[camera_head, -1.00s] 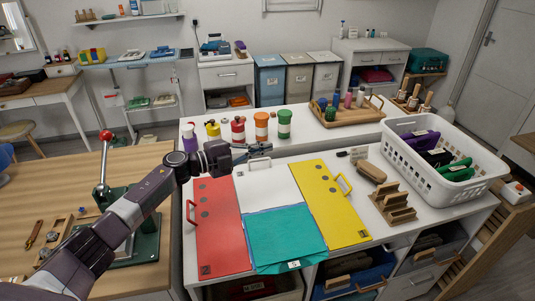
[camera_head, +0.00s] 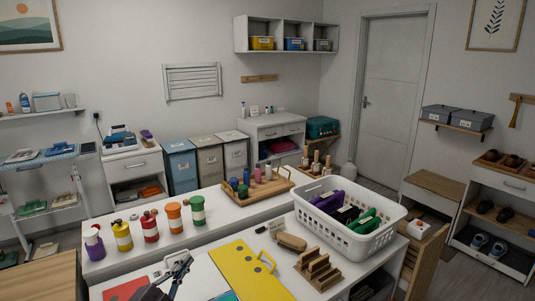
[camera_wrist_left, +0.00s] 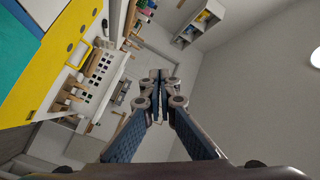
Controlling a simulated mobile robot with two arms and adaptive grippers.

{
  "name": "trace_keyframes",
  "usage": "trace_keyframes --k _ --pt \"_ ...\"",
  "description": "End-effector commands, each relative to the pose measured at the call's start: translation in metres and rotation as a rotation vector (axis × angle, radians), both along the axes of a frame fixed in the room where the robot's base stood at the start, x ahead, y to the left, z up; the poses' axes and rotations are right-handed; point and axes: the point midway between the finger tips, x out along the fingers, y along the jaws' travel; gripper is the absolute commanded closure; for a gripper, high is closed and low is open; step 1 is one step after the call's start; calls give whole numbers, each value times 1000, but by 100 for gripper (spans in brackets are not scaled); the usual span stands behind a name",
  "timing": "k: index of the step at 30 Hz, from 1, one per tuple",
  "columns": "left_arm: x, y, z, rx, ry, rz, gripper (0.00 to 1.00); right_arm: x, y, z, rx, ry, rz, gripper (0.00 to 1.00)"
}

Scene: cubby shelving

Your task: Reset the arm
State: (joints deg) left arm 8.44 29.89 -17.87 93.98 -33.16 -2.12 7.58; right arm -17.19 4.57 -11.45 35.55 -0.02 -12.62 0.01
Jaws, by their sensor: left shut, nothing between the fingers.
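My left gripper (camera_head: 178,272) shows at the bottom edge of the head view, over the white cubby top between the red panel (camera_head: 126,289) and the yellow panel (camera_head: 248,275). Most of my left arm is out of the picture. In the left wrist view the gripper's fingertips (camera_wrist_left: 157,78) are together, with nothing between them. The yellow panel also shows at the left of that view (camera_wrist_left: 50,65). My right gripper is in neither view.
A white basket (camera_head: 376,245) with purple, black and green items stands right of the yellow panel. A wooden rack (camera_head: 318,276) and a brush (camera_head: 291,242) lie near it. Several coloured bottles (camera_head: 150,227) line the back ledge beside a wooden tray (camera_head: 258,190). Air above the counter is clear.

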Motion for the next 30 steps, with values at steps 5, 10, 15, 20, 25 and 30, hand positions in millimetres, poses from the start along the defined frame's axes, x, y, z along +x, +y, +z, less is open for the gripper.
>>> trace_keyframes --k 5,10,15,20,25,30 --pt "-48 10 -47 -197 209 220 100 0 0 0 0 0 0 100" --pt "-118 17 -100 -351 471 410 100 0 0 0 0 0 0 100" --pt "-206 11 -145 -464 763 557 100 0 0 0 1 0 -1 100" --pt "-277 -1 -166 -516 979 634 100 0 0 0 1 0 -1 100" --pt "-336 -13 -174 -546 1151 680 100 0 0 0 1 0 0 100" --pt "-389 -25 -174 -562 1304 709 100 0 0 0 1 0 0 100"
